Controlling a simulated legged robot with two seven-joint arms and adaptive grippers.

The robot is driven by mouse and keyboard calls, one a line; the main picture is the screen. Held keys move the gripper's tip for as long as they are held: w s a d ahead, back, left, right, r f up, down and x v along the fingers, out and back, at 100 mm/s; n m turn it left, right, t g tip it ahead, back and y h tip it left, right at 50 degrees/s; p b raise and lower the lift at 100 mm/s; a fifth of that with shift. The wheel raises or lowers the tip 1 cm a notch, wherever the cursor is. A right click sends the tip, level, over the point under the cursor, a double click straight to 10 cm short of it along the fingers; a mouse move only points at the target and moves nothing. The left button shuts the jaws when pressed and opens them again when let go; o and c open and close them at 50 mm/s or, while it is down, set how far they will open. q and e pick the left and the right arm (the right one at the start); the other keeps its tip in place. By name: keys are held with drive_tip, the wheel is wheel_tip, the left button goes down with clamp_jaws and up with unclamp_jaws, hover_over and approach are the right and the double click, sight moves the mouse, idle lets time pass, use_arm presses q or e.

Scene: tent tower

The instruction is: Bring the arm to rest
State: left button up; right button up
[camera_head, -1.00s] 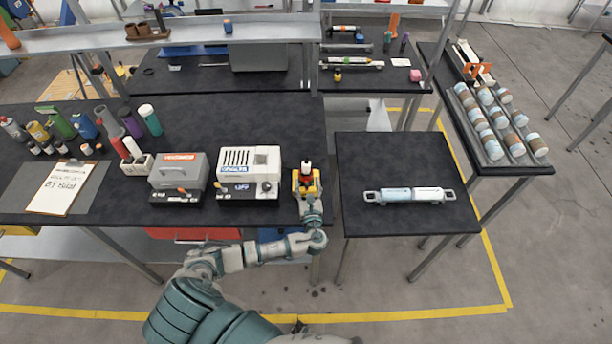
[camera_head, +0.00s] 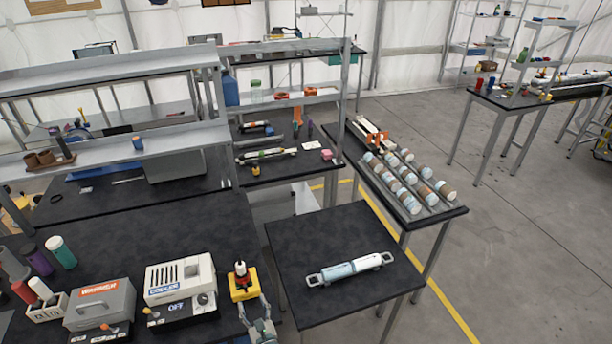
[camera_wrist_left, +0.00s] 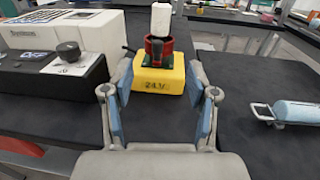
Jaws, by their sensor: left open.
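My left gripper (camera_head: 256,316) shows at the bottom of the head view, over the right front part of the black bench. In the left wrist view its two blue-padded fingers (camera_wrist_left: 160,100) are spread apart with nothing between them. A yellow block (camera_wrist_left: 160,76) marked "24V" stands just beyond the fingertips, with a red and black holder and a white cylinder on top. The yellow block also shows in the head view (camera_head: 242,287), at the bench edge. My right gripper is in neither view.
A white machine (camera_head: 180,285) with an "OFF" display and a grey warmer (camera_head: 100,303) stand left of the yellow block. A blue-white tube with end handles (camera_head: 350,268) lies on the black side table (camera_head: 310,236). A rack of canisters (camera_head: 405,180) stands beyond.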

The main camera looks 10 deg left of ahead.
use_arm(q)
drive_tip(key=s+d+f+n+g+h, duration=0.2)
drive_tip(key=s+f+n+g+h, duration=0.15)
drive_tip(key=s+n, duration=0.3)
drive_tip(key=s+d+f+n+g+h, duration=0.2)
drive_tip(key=s+f+n+g, duration=0.25)
drive_tip(key=s+n, duration=0.2)
drive_tip(key=s+d+n+g+h, duration=0.3)
drive_tip(key=s+n+h, duration=0.3)
drive_tip(key=s+n, duration=0.65)
wheel_tip(320, 180, down, 27)
drive_tip(key=s+g+b, duration=0.1)
drive_tip(key=s, duration=0.1)
drive_tip(key=s+a+f, duration=0.1)
drive_tip(key=s+f, duration=0.7)
drive_tip(key=s+a+f+g, duration=0.1)
drive_tip(key=s+a+f, duration=0.1)
drive_tip(key=s+f, duration=0.7)
drive_tip(key=shift+a+n+g+b, duration=0.25)
drive_tip(key=shift+n+g+b, duration=0.1)
drive_tip(key=shift+b, duration=0.1)
